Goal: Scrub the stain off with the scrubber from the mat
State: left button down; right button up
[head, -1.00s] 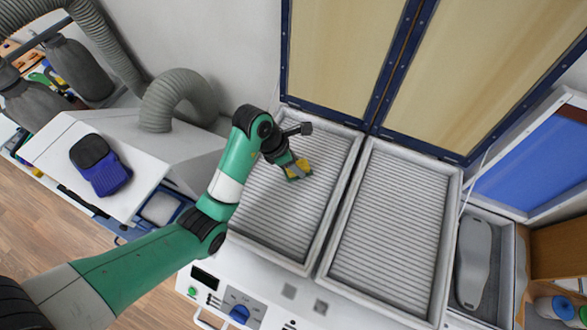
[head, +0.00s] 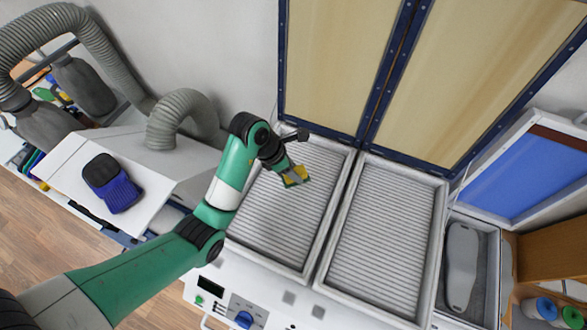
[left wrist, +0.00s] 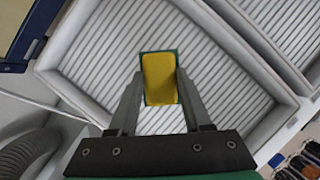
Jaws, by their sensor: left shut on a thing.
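The yellow-and-green scrubber (head: 296,178) is held over the left ribbed tray (head: 270,215), near its upper part. My left gripper (head: 291,173) is shut on it. In the left wrist view, the scrubber (left wrist: 160,80) sits between the two fingers of the gripper (left wrist: 160,100), its yellow face showing inside a green edge. I cannot tell whether the scrubber touches the ribs. I cannot make out a stain or the mat for certain. My right gripper is out of view.
A second ribbed tray (head: 385,240) lies to the right. Two tan panels in blue frames (head: 340,60) stand behind. A dark blue object (head: 112,183) lies on a white surface at left. A grey insole shape (head: 461,265) lies in a bin at right.

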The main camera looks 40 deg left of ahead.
pick_arm(q)
notch_tip(320, 180, up, 2)
jog(key=shift+r+p, duration=0.1)
jog(key=shift+p, duration=0.75)
jog(key=shift+r+b, duration=0.15)
jog(key=shift+b, duration=0.15)
jog(key=shift+r, duration=0.25)
